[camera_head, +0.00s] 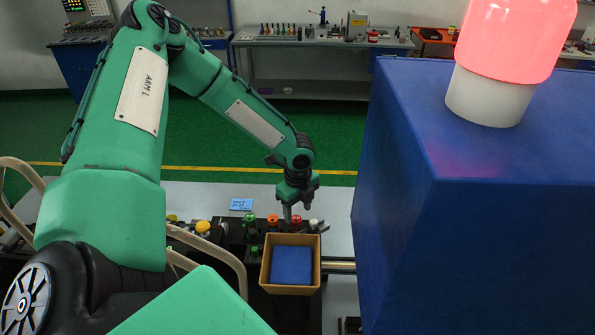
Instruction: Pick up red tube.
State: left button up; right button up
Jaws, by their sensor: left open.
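A small red tube (297,220) stands in a dark rack (233,230) on the table, with only its top clearly visible. My left gripper (297,209) points down from above, its fingertips right over or beside the red top. It is open; whether the fingers touch the tube is too small to tell. Orange (272,220) and green (249,220) tops stand to the left in the same rack. My right gripper is not in view.
An open cardboard box (266,271) with a blue bottom sits just in front of the rack. A large blue cabinet (470,230) with a lit red lamp (515,38) blocks the right side. A yellow knob (203,227) stands left. A blue label (241,204) lies behind the rack.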

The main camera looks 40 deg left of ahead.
aim_at(296, 219)
pick_arm(q)
notch_tip(296, 219, down, 2)
jog(key=shift+f, duration=0.1)
jog(key=f, duration=0.1)
jog(key=f+b, duration=0.1)
jog(key=f, duration=0.1)
jog(key=f+b, duration=0.1)
jog(key=shift+s+f, duration=0.15)
jog(key=shift+s, duration=0.2)
jog(key=shift+f, duration=0.2)
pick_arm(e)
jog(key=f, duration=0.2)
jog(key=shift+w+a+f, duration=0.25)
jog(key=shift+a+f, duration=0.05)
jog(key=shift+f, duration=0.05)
pick_arm(q)
jog(key=shift+c, duration=0.2)
jog(key=c, duration=1.1)
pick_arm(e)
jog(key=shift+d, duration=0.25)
